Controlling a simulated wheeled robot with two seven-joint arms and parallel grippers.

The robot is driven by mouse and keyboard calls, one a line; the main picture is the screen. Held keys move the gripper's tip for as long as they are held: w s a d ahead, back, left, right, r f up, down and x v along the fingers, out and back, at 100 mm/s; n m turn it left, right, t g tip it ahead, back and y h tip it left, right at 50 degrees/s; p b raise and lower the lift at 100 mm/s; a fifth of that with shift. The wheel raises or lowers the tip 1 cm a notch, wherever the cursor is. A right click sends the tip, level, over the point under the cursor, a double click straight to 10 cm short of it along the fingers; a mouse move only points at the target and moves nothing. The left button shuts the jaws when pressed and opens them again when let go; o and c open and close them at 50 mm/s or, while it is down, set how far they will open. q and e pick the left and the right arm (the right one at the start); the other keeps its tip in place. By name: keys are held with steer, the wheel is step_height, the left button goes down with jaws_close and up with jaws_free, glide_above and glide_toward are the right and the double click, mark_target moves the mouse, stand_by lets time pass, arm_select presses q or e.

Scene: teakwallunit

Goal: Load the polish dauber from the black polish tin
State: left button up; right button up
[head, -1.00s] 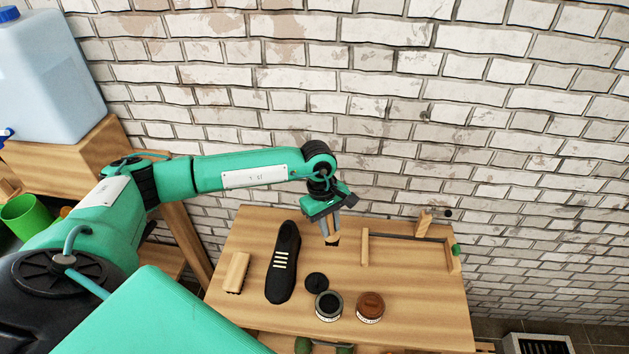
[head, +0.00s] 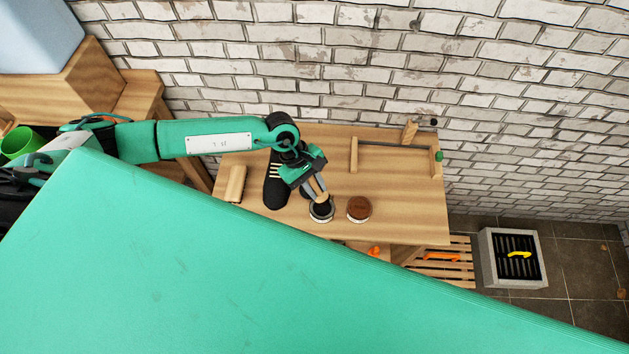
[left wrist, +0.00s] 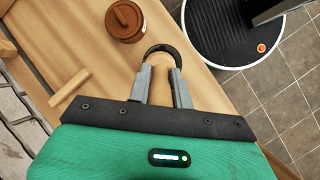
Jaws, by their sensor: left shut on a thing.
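My left gripper (head: 319,194) is shut on the polish dauber (head: 322,198), whose pale wooden part shows between the fingers. The dauber's lower end is over or inside the open black polish tin (head: 321,214); I cannot tell whether it touches the polish. In the left wrist view the gripper (left wrist: 161,88) holds the wooden dauber (left wrist: 160,84), and the tin's dark rim (left wrist: 163,48) curves just beyond the fingertips. The dauber's tip is hidden. The black tin's dark lid (head: 305,193) is partly covered by the gripper. My right gripper is not in view.
A brown polish tin (head: 359,208) stands just right of the black tin. A wooden rack (head: 395,152) stands at the back right. The right tabletop is clear.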

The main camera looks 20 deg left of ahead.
arm_select(q)
step_height(320, 180, down, 5)
steer(key=b, duration=0.3)
steer(key=shift+r, duration=0.15)
steer(key=shift+f+b, duration=0.75)
steer(key=shift+b, duration=0.1)
steer(key=shift+r, duration=0.15)
stand_by(0.4)
steer(key=shift+r+p, duration=1.3)
steer(key=shift+r, duration=1.2)
